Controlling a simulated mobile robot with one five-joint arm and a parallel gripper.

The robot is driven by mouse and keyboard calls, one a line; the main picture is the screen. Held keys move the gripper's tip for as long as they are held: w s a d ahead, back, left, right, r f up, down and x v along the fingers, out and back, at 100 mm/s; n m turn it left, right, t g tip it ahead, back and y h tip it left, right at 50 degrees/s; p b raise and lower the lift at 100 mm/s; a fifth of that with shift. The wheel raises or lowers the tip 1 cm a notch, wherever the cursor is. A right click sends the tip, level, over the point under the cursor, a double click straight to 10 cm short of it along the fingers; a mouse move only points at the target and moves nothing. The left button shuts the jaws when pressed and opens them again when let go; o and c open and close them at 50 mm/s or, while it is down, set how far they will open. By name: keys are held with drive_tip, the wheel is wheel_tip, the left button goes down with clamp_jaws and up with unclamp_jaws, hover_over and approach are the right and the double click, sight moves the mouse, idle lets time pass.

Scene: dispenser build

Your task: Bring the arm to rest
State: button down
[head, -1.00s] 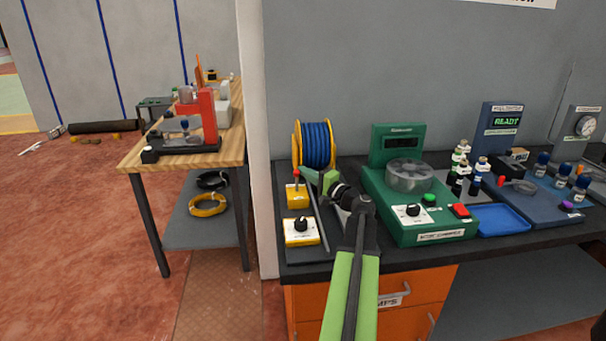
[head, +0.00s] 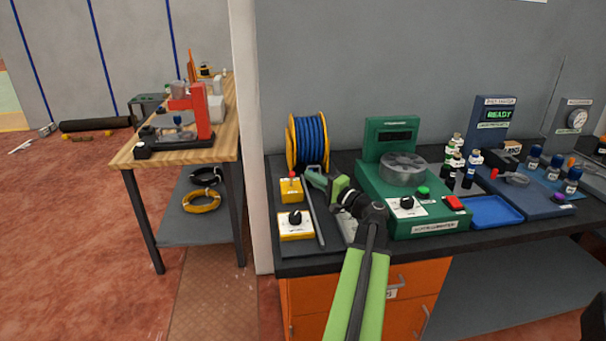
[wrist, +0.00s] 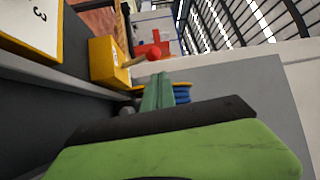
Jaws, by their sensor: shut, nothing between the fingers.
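My green arm reaches over the dark bench, and my gripper (head: 315,178) is shut and empty. In the head view it is just right of the yellow box with a red-tipped lever (head: 291,188) and in front of the blue hose reel (head: 308,140). The wrist view shows the closed fingers (wrist: 158,92) pointing toward the reel, partly hiding it. The yellow lever box (wrist: 108,60) is left of the fingers there. I cannot tell whether the fingers touch anything.
A yellow box with a black knob (head: 296,226) stands at the bench's front left. The green machine (head: 425,215) is right of my arm, with a blue tray (head: 492,211) beyond. A wooden table (head: 130,151) with a red press (head: 200,113) stands left. Floor between is clear.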

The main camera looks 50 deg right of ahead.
drive_tip(key=shift+s+a+f, duration=0.15)
drive_tip(key=shift+s, duration=0.95)
